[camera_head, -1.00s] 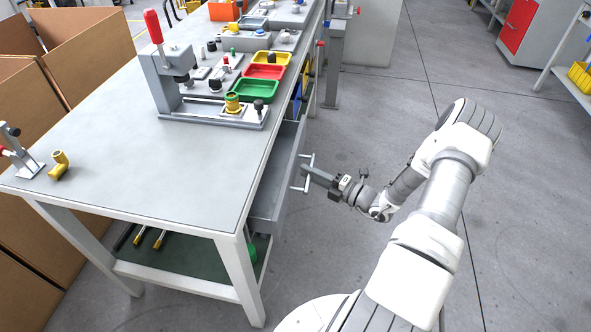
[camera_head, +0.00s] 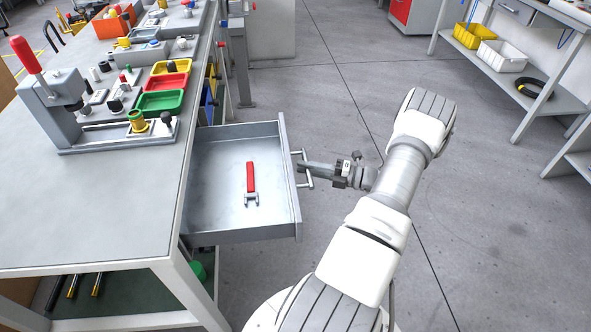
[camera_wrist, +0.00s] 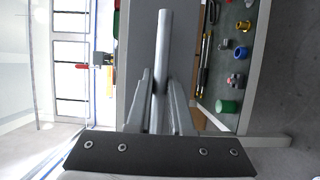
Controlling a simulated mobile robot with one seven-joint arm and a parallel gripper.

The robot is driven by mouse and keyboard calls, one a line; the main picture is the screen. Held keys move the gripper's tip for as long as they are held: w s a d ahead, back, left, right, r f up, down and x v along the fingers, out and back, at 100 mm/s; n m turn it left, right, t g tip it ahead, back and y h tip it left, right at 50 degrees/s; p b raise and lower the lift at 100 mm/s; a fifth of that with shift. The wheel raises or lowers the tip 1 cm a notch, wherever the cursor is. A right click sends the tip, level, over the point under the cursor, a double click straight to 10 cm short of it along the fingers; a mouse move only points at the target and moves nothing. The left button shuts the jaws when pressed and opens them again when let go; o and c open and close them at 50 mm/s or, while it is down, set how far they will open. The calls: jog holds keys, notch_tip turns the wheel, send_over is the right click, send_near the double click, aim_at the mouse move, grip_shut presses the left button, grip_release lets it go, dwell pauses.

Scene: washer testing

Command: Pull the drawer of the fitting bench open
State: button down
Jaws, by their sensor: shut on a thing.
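The drawer (camera_head: 215,217) of the fitting bench (camera_head: 95,215) stands pulled well out from the bench's right side. A red-handled tool (camera_head: 251,182) lies on its bare grey floor. The drawer's bar handle (camera_head: 307,183) is on its front face. My gripper (camera_head: 306,167) is at this handle, shut on it. In the wrist view the handle bar (camera_wrist: 160,60) runs between my gripper's two fingers (camera_wrist: 160,95). The exact contact on the bar is partly hidden by the fingers.
A press with a red lever and green, red and yellow trays (camera_head: 160,102) stand on the bench top. Dark rods and a green item (camera_head: 196,272) lie on the lower shelf. A shelf unit (camera_head: 540,95) stands at the right. The floor right of the drawer is clear.

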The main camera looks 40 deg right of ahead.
jog(key=shift+s+d, duration=0.1)
jog(key=shift+d, duration=0.1)
jog(key=c, duration=0.8)
grip_release()
jog(key=p+v, duration=0.1)
jog(key=v, duration=1.6)
jog(key=shift+s+p, duration=0.2)
jog(key=shift+p, duration=0.15)
